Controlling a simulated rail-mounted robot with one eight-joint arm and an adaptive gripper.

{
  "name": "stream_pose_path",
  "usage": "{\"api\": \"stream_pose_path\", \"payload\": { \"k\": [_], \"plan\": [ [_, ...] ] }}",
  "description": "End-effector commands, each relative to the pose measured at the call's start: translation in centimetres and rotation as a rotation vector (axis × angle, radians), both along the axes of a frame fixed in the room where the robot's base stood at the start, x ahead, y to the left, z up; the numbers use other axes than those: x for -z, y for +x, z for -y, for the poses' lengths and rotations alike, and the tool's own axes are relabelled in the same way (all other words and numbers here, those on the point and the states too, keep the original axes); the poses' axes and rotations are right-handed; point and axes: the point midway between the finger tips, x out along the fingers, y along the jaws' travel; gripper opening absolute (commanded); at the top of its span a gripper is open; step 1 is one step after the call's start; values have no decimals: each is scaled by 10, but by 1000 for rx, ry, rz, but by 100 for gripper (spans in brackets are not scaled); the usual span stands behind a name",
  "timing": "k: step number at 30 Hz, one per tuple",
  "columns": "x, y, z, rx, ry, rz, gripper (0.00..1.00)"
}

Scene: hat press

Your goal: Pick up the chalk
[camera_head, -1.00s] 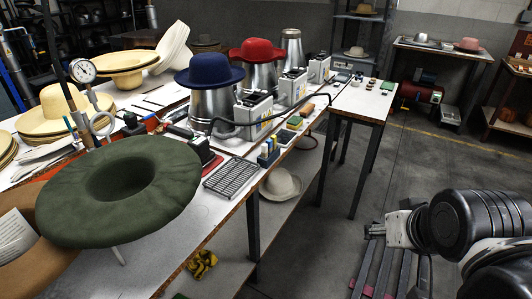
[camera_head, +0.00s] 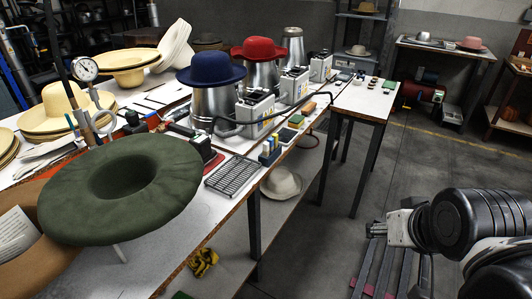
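I cannot make out the chalk with certainty. A short white stick-like thing (camera_head: 119,252) pokes out under the brim of the dark green hat (camera_head: 160,200) at the front left; I cannot tell whether it is chalk. Small coloured blocks (camera_head: 270,152), some with pale tops, stand near the middle of the long table's right edge. My gripper (camera_head: 376,229) is at the lower right, over the floor and well apart from the tables. It looks empty, but its fingers are too small to tell open from shut.
A wire rack (camera_head: 232,175) lies on the long table (camera_head: 150,270). Metal forms carry a blue hat (camera_head: 210,69) and a red hat (camera_head: 257,49). A curved dark bar (camera_head: 290,112) arches over the table's right edge. The floor (camera_head: 440,165) right of the tables is largely clear.

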Motion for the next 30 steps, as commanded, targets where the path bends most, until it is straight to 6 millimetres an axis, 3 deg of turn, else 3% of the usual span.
{"api": "stream_pose_path", "payload": {
  "k": [5, 11, 21, 30],
  "plan": [
    [-5, 4, -1, 2, 4, -5, 38],
    [-37, 35, -9, 22, 32, -46, 38],
    [-93, 118, -35, 81, 90, -151, 38],
    [-121, 196, -65, 140, 129, -244, 38]
  ]
}}
